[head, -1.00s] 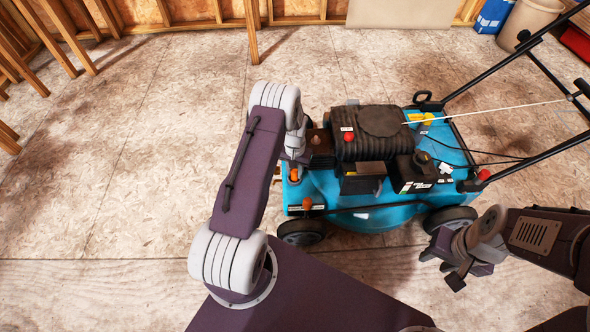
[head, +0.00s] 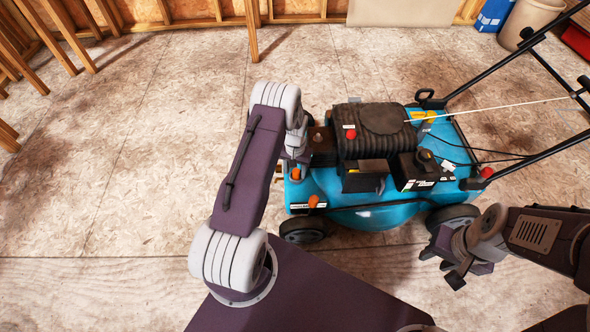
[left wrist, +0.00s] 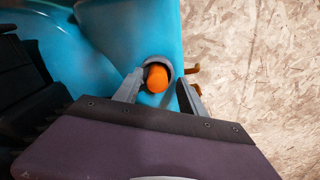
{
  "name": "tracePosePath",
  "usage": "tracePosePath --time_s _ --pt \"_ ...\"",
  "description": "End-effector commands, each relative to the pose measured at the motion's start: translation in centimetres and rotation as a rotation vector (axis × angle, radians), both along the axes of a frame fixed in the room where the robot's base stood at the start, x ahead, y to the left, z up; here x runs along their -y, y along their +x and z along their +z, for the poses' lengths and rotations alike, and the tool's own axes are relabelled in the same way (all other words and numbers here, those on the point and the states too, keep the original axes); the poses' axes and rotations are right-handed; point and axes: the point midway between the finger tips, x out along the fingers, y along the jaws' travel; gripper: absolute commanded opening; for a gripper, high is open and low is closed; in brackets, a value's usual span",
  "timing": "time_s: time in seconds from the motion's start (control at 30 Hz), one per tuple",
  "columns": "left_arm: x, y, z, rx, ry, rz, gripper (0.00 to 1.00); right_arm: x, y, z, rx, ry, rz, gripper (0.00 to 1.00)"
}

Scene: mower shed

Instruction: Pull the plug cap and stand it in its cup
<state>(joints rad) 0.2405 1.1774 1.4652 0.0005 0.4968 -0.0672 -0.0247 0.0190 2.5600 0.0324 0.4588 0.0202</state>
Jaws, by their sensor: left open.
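A blue mower (head: 375,215) stands in front of me. An orange cap (head: 295,174) sits at its left end, just below my left gripper (head: 296,160). A second orange piece (head: 313,201) stands on the deck nearer me. In the left wrist view, my open left gripper (left wrist: 160,93) has its fingers on either side of an orange cap (left wrist: 157,76). A grey round rim (left wrist: 165,62) surrounds this cap. I cannot tell whether either finger touches it. My right gripper (head: 440,270) hangs at the mower's near side, empty, with its fingers apart.
The black engine (head: 372,130) with a red knob (head: 350,133) stands on the deck. Black handle bars (head: 535,155) rise at right. Small orange-brown hooks (left wrist: 193,70) stick out past the deck edge. The wooden floor (head: 130,180) to the left is clear.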

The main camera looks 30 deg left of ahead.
Motion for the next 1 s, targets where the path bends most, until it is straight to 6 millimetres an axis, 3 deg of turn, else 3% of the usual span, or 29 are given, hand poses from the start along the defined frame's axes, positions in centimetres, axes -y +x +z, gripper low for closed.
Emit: tracePosePath --time_s 0.27,0.67,1.0 --pt "0.1 -0.2 0.9 -0.005 -0.001 -0.001 0.52 0.0 0.0 0.8 0.0 0.0 0.0 0.36" --pt "0.0 -0.1 9.0 0.0 0.0 0.0 0.52 0.0 0.0 6.7 0.0 0.0 0.0 0.36" --pt "0.0 -0.1 9.1 0.001 0.0 0.0 0.52 0.0 0.0 6.5 0.0 0.0 0.0 0.36"
